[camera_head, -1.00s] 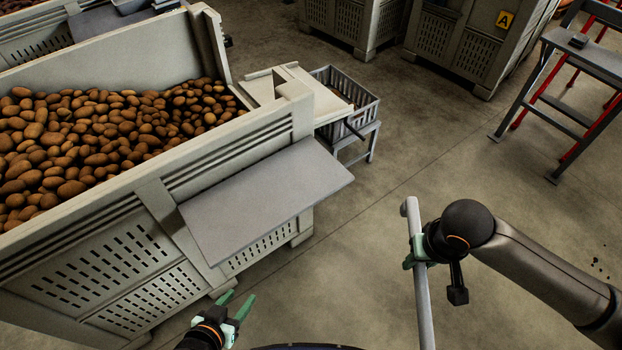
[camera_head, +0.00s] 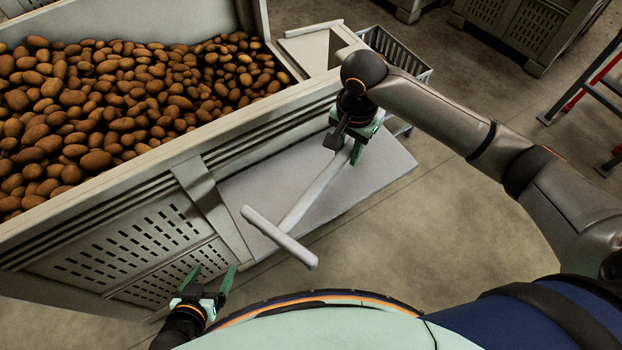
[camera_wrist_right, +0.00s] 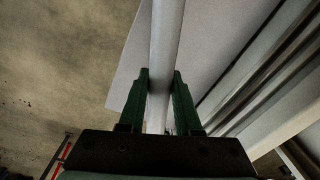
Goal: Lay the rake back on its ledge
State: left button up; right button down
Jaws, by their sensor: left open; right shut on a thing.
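The rake (camera_head: 310,196) is a pale grey T-shaped tool with a long handle and a short crossbar head. It shows over the ledge (camera_head: 385,178), a flat grey shelf on the side of the potato bin. Its crossbar end points toward me at the ledge's near edge. My right gripper (camera_head: 355,150) is shut on the handle, above the ledge's far part. In the right wrist view the handle (camera_wrist_right: 165,60) runs between the green fingers, with the ledge behind. I cannot tell whether the rake touches the ledge. My left gripper (camera_head: 207,285) is open and empty, low beside the bin.
The large bin (camera_head: 190,150) full of potatoes (camera_head: 120,100) stands at left, its rim above the ledge. A grey slatted crate (camera_head: 400,55) is behind my right arm. More bins (camera_head: 520,30) stand at the back. Floor right of the ledge is clear.

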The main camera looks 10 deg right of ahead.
jog(key=w+a+r+m, duration=0.2)
jog(key=w+m, duration=0.1)
jog(key=m, duration=0.1)
jog(key=f, duration=0.3)
jog(key=f+b, duration=0.1)
jog(key=f, duration=0.2)
jog(key=f+b, duration=0.1)
jog(key=f, duration=0.2)
jog(key=shift+w+a+f, duration=0.15)
jog(key=shift+w+f, duration=0.1)
jog(key=c, duration=0.6)
grip_release()
